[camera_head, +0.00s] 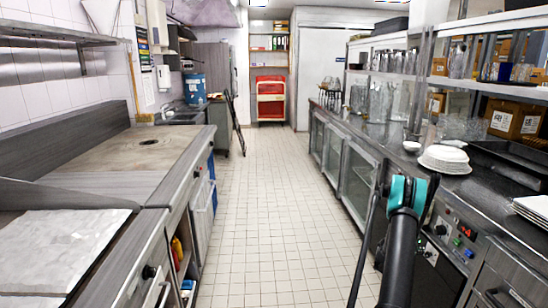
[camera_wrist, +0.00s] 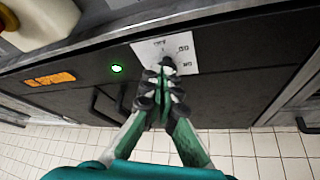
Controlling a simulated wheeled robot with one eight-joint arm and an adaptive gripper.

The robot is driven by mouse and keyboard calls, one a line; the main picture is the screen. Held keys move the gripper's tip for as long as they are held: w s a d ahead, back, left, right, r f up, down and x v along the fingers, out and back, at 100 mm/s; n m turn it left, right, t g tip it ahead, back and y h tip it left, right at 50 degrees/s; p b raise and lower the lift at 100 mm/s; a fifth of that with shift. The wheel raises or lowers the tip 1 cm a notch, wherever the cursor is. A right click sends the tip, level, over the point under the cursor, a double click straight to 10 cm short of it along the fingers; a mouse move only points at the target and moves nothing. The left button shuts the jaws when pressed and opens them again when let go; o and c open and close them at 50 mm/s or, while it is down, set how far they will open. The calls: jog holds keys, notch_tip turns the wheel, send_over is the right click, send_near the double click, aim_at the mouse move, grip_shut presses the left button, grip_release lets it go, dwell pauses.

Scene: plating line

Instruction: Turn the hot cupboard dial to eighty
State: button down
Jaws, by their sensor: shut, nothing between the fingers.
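In the wrist view the dial is a dark knob (camera_wrist: 167,61) on a white plate (camera_wrist: 182,46) with small dark markings, set in a dark front panel. The markings look tilted and are too small to read surely. My gripper (camera_wrist: 164,82) has its dark fingertips together, just in front of the dial's lower edge, with nothing held. I cannot tell whether the tips touch the knob. The fingertips hide part of the plate and the knob's pointer. In the head view my arm covers part of the right-hand counter front, and my fingertips are hard to make out.
A green light (camera_wrist: 117,68) and an orange label (camera_wrist: 50,80) sit left of the dial. Dark handles lie below. In the head view, white plates (camera_head: 444,159) stand on the right counter above the control panel (camera_head: 456,238). The tiled aisle (camera_head: 265,200) is clear.

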jog(key=shift+w+d, duration=0.1)
jog(key=shift+d, duration=1.5)
jog(key=shift+f, duration=0.3)
jog(key=shift+s+f, duration=0.5)
jog(key=shift+s, duration=0.3)
jog(key=shift+s+r, duration=0.1)
jog(key=shift+s+r, duration=0.15)
jog(key=shift+r, duration=0.05)
jog(key=a, duration=0.5)
jog(key=shift+s+a, duration=0.25)
jog(key=shift+a, duration=0.15)
